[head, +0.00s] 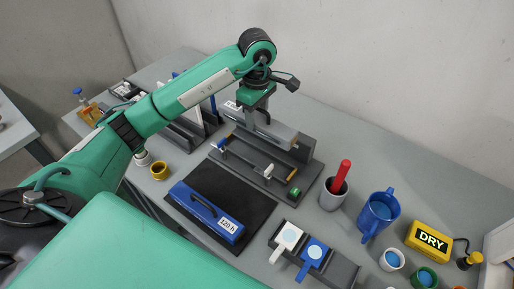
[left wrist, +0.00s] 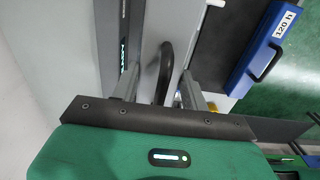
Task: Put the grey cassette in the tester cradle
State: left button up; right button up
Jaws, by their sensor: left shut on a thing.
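The grey cassette (head: 268,128) is at the back of the dark grey tester cradle (head: 258,180), along its rear side. I cannot tell whether it rests in the cradle or hangs just above it. My left gripper (head: 262,116) reaches down from above and is shut on the cassette's dark handle. In the left wrist view the handle (left wrist: 165,72) stands between the two fingers (left wrist: 160,88), with the cassette's pale grey face (left wrist: 160,22) beyond. The right gripper is not in view.
A blue cassette (head: 207,212) marked "120 h" lies on a black mat (head: 250,208) in front of the cradle. To the right stand a grey cup with a red handle (head: 337,186), a blue mug (head: 378,214) and a yellow DRY box (head: 428,239). White and blue tags (head: 300,246) sit in front.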

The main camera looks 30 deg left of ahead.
pick_arm(q)
notch_tip(320, 180, down, 14)
jog(key=p, duration=0.3)
jog(key=shift+r+p, duration=0.25)
jog(key=shift+p, duration=0.15)
jog(key=shift+f, duration=0.1)
jog(key=shift+f+b, duration=0.15)
jog(key=shift+b, duration=0.15)
jog(key=o, duration=1.3)
jog(key=shift+c, duration=0.2)
